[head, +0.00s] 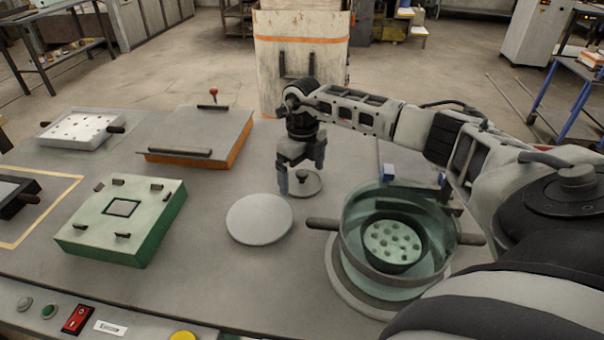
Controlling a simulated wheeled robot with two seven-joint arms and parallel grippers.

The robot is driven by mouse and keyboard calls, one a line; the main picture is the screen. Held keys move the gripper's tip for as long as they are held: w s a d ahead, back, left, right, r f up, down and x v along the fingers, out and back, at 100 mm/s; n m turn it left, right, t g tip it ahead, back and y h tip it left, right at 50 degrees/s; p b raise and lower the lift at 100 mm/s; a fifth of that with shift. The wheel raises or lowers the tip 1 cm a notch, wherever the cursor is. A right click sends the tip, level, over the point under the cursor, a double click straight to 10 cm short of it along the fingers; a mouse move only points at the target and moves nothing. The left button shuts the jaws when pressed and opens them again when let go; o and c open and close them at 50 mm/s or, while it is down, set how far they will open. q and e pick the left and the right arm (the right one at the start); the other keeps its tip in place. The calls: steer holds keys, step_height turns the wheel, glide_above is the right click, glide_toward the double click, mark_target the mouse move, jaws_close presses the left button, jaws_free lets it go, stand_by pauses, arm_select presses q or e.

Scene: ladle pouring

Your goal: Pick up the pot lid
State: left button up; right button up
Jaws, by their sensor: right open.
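Whether the fingers touch the knob or lid cannot be told, and the gripper hides part of the lid. A greenish see-through pot (352,243) with side handles stands to the right, with a dark cup with a perforated top inside it. My left gripper is out of view.
A green box (150,225), a grey-topped orange box (205,130) and a white perforated tray (80,129) stand at left. Switches line the front edge.

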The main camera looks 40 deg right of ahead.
steer(key=shift+f, duration=0.45)
steer(key=c, duration=0.8)
